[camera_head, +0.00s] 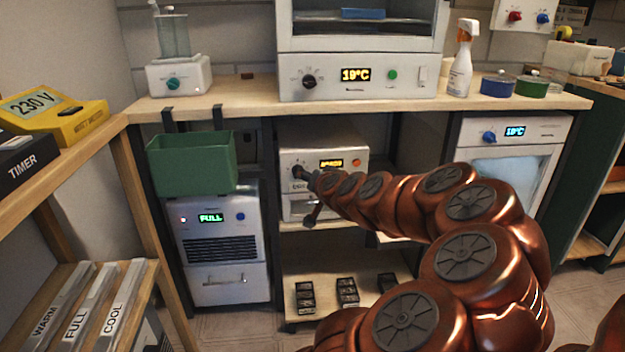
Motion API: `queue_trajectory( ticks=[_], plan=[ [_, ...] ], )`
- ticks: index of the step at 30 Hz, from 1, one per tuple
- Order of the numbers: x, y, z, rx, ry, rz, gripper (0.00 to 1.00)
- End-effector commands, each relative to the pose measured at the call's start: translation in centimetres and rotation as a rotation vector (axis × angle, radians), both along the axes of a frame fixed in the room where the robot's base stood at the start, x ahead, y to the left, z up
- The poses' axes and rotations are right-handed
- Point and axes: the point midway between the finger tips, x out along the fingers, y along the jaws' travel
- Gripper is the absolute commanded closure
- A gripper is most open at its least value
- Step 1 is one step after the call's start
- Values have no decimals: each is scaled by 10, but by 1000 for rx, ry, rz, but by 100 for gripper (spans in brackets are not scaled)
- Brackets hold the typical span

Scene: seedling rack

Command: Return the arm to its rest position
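My copper-coloured arm reaches from the lower right toward the white appliance (295,155) under the bench. That appliance has an amber display and an orange button. My gripper (305,198) is at the appliance's front, close to its dark knob (298,171). I cannot tell whether it touches the knob or the panel. The fingers are small and partly hidden by the wrist, so I cannot tell whether they are open or shut.
The wooden bench (240,98) runs above my gripper. A green bin (190,165) hangs at its left, above a white unit reading FULL (222,255). Small black trays (347,291) sit on the low shelf. A wooden rack (125,150) stands at the left.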

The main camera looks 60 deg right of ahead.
Motion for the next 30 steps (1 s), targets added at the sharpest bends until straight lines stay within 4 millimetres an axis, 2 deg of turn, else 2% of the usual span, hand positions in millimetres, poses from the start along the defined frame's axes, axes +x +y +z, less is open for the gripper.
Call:
queue_trajectory(
  ticks=[16,20,23,26,30],
  plan=[
    [0,0,0,0,1,2,37],
    [10,11,8,4,11,31,37],
    [30,38,24,16,42,106,37],
    [58,84,46,36,94,224,37],
    [88,158,68,76,195,401,37]
  ],
)
